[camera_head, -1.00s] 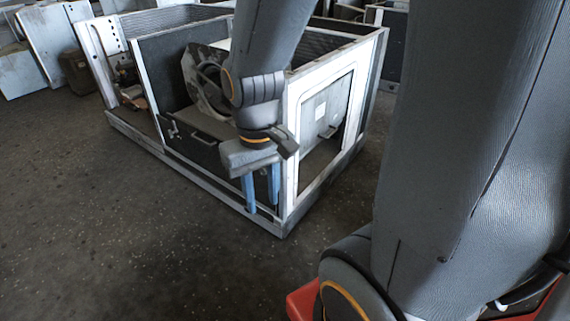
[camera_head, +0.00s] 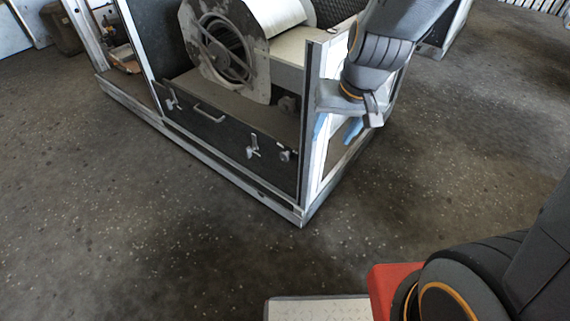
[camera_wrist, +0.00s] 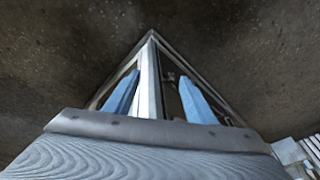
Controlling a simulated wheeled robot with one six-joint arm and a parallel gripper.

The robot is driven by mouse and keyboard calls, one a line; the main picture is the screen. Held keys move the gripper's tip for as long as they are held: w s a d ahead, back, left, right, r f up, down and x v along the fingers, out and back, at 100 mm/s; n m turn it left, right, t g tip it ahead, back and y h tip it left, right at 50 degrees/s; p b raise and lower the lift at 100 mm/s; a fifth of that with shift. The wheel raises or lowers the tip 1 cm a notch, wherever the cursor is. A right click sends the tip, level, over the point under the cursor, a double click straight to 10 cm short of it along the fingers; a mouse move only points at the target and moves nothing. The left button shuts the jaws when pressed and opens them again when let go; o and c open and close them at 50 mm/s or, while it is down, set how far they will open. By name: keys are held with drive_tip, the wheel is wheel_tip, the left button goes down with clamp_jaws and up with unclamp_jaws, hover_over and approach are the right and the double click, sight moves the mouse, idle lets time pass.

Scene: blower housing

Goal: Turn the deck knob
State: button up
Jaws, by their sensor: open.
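A small round knob (camera_head: 286,156) sits at the right end of the dark front panel (camera_head: 225,135) of the blower housing, near the corner post; I take it as the deck knob. A T-shaped latch (camera_head: 253,146) is just left of it. My gripper (camera_head: 336,127) points down beside the corner post, right of the knob in the head view, with its blue fingers apart and nothing between them. In the wrist view my gripper (camera_wrist: 158,77) has its fingers on either side of the corner post's outline; depth is unclear. The knob cannot be made out clearly there.
The blower (camera_head: 225,45) sits behind the front panel. The panel also has a bar handle (camera_head: 210,113) and a left latch (camera_head: 172,99). The metal corner post (camera_head: 314,120) stands close to my gripper. The speckled floor (camera_head: 180,240) in front is clear.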

drive_tip(key=w+a+f+m+t+b, duration=0.1)
drive_tip(key=w+a+f+t+b, duration=0.2)
drive_tip(key=w+a+f+b, duration=0.3)
drive_tip(key=w+a+f+m+t+b, duration=0.1)
drive_tip(key=w+a+f+t+b, duration=0.1)
drive_tip(key=w+a+f+b, duration=0.5)
drive_tip(key=m+t+h+b, duration=0.1)
drive_tip(key=t+h+b, duration=0.2)
drive_tip(key=b, duration=0.4)
hover_over(283, 157)
drive_tip(key=s+a, duration=0.1)
drive_tip(key=a, duration=0.2)
wheel_tip(283, 157, down, 6)
drive_tip(key=s+a+f+m+t+h+b, duration=0.1)
drive_tip(key=s+f+m+t+h+b, duration=0.15)
drive_tip(key=f+h+b, duration=0.4)
drive_tip(key=s+a+f+m+t+h+b, duration=0.1)
drive_tip(key=s+a+f+h+b, duration=0.15)
drive_tip(key=f+b, duration=0.6)
drive_tip(key=shift+g, duration=0.25)
drive_tip(key=w+d+b, duration=0.1)
drive_tip(key=w+d+r+b, duration=0.1)
drive_tip(key=d+b, duration=0.1)
drive_tip(key=w+d+b, duration=0.1)
drive_tip(key=w+d, duration=0.1)
drive_tip(key=shift+r+b, duration=0.3)
drive_tip(key=shift+b, duration=0.1)
drive_tip(key=shift+w+d+r+b, duration=0.1)
drive_tip(key=shift+w+d+b, duration=0.2)
drive_tip(key=shift+w+d, duration=0.2)
